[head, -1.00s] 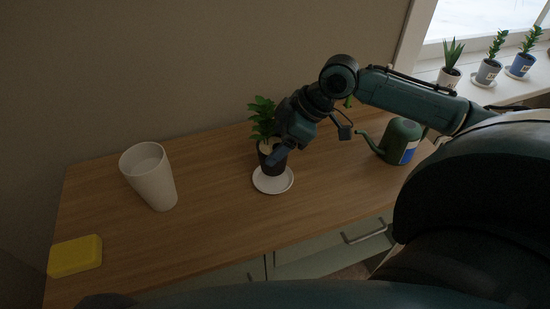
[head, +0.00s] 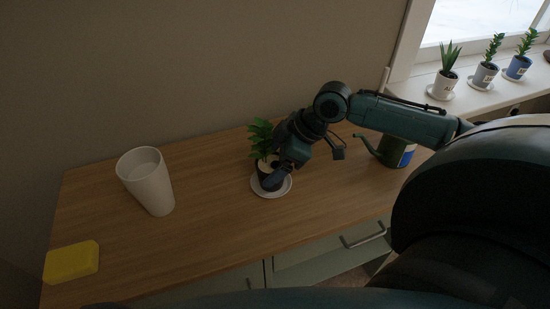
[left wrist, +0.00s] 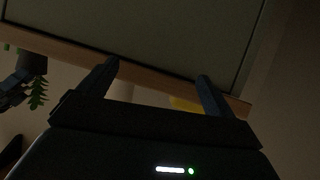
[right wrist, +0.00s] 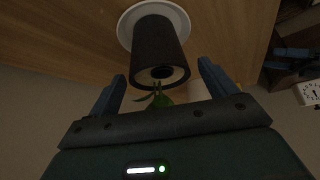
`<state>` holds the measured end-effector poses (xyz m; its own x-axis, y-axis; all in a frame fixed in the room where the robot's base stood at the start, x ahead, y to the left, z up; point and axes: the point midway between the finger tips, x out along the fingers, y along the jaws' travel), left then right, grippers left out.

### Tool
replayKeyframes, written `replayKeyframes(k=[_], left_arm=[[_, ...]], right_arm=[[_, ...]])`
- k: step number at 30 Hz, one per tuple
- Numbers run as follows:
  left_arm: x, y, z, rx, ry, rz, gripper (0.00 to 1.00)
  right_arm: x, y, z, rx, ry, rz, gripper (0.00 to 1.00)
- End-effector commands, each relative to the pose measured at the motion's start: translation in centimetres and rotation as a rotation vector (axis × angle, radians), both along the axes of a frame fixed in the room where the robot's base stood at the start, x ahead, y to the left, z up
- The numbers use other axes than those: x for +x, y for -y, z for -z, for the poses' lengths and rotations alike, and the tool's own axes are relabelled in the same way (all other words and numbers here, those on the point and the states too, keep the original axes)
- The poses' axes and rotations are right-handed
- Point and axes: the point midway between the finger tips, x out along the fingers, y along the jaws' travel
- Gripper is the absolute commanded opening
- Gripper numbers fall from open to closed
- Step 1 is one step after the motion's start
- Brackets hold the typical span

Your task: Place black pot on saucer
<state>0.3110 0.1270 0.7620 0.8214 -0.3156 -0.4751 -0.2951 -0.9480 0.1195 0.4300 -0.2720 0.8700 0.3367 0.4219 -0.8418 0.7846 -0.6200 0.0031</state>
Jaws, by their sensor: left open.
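The black pot (head: 267,180) with a green plant stands upright on the white saucer (head: 286,189) on the wooden top. In the right wrist view the pot (right wrist: 157,45) has the saucer (right wrist: 183,18) around its base. My right gripper (head: 274,180) is beside the pot at its right. Its two fingers (right wrist: 161,75) are apart on either side of the rim, with small gaps to the pot. My left gripper (left wrist: 157,72) is open and empty in front of the cabinet edge, and is not in the head view.
A white cup (head: 147,183) and a yellow block (head: 71,262) are on the left of the wooden top (head: 210,220). A green watering can (head: 392,152) stands to the right, partly behind my arm. Several potted plants line the windowsill (head: 478,98). Space between cup and saucer is clear.

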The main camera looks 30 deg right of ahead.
Motion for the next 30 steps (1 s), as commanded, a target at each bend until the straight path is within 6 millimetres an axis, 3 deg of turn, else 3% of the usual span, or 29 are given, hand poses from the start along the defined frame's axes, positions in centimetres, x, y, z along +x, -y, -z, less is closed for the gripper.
replayKeyframes(k=[11,24,30], left_arm=[[-0.1,0.2,0.0,-0.003,-0.001,0.002,0.91],[-0.1,0.1,-0.4,0.009,-0.004,0.005,0.91],[-0.3,0.1,-0.5,0.019,-0.010,0.007,0.91]], right_arm=[[-0.2,0.3,-0.8,-0.002,0.001,0.002,0.86],[-3.0,3.9,-7.7,-0.009,-0.001,0.001,0.86],[-3.7,4.7,-9.4,-0.005,-0.004,-0.004,0.86]])
